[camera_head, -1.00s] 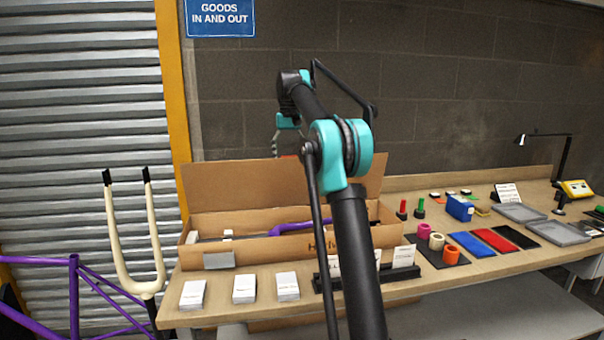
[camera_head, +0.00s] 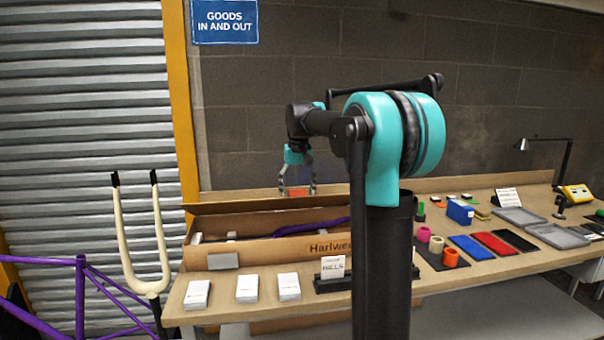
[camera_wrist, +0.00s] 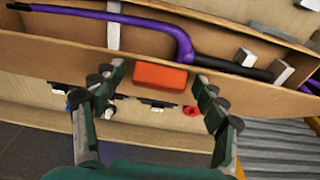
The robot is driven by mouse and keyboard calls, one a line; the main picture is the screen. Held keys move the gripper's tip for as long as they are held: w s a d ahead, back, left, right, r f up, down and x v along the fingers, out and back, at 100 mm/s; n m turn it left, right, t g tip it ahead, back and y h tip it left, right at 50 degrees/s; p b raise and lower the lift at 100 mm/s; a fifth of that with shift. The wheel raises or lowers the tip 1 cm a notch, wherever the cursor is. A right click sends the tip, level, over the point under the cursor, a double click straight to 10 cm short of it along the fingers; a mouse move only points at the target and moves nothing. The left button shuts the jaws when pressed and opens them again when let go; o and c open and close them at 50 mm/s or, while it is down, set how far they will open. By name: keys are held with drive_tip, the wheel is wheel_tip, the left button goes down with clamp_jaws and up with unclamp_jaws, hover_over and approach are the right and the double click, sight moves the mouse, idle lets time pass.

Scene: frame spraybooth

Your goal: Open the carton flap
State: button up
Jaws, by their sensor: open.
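The long brown carton (camera_head: 275,249) lies on the bench, open at the top, with a purple tube (camera_wrist: 175,32) inside. Its flap (camera_head: 232,207) shows as a narrow strip along the carton's far side in the head view. In the wrist view the flap (camera_wrist: 60,52) is a broad brown panel beside the carton's opening. An orange-red block (camera_wrist: 160,76) is at the flap's outer edge. My gripper (camera_head: 298,188) is above the flap's edge. Its fingers (camera_wrist: 160,92) are open, one on each side of the block; I cannot tell whether they touch it.
White card stacks (camera_head: 247,289) and a labelled card holder (camera_head: 333,267) stand in front of the carton. Coloured trays (camera_head: 490,242) and rolls lie to the right. A cream fork (camera_head: 140,260) stands at left. The block wall (camera_head: 270,120) is behind the bench.

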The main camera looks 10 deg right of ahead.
drive_tip(key=s+f+t, duration=0.3)
drive_tip(key=f, duration=0.1)
drive_tip(key=v, duration=1.3)
drive_tip(key=shift+s+r, duration=0.25)
drive_tip(key=shift+r, duration=0.05)
